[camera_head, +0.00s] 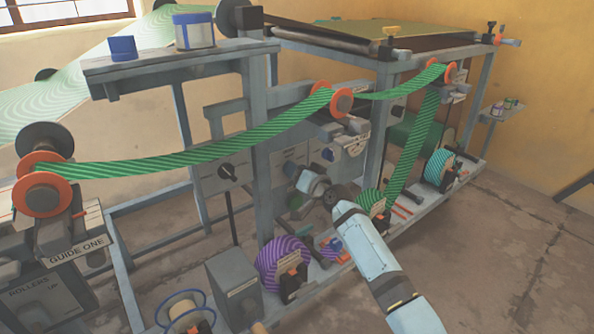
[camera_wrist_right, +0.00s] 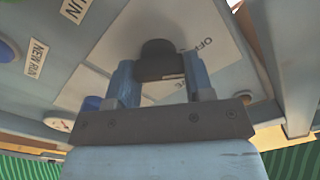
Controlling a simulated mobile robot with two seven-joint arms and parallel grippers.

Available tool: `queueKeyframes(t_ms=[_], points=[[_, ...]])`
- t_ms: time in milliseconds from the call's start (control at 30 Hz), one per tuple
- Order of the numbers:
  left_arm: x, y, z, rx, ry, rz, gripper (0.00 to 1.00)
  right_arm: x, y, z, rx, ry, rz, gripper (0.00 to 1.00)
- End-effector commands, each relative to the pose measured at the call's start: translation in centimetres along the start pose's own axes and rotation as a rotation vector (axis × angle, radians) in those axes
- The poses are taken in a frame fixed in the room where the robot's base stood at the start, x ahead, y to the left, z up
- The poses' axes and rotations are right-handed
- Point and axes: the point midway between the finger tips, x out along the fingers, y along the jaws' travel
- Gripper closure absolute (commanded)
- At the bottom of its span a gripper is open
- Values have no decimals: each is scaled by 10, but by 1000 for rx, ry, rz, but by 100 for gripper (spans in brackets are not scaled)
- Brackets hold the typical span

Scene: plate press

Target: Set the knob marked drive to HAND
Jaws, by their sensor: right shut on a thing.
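My right gripper (camera_head: 294,172) reaches from the lower right to a grey panel on the machine's frame. In the right wrist view my right gripper (camera_wrist_right: 159,80) is shut on a black knob (camera_wrist_right: 158,52), one finger on each side. Behind the knob is a pale plate (camera_wrist_right: 215,68) with "OFF" lettering; the rest of its marks are hidden or unreadable, so I cannot confirm the drive name or the knob's setting. My left gripper is not in view.
A green striped web (camera_head: 190,157) runs over orange-flanged rollers above my right arm. A purple striped roll (camera_head: 281,262) and a grey box (camera_head: 234,287) stand below. Open floor (camera_head: 500,260) lies at the right.

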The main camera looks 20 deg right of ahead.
Motion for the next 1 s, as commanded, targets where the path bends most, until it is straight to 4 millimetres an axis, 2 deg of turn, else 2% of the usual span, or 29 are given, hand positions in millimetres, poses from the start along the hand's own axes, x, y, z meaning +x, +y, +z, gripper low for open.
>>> queueKeyframes(t_ms=[267,500,1000], points=[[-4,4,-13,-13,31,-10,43,0,0,-2,175,-1,1,76],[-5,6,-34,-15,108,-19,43,0,1,-2,398,0,1,76],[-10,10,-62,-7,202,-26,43,0,3,1,825,0,2,76]])
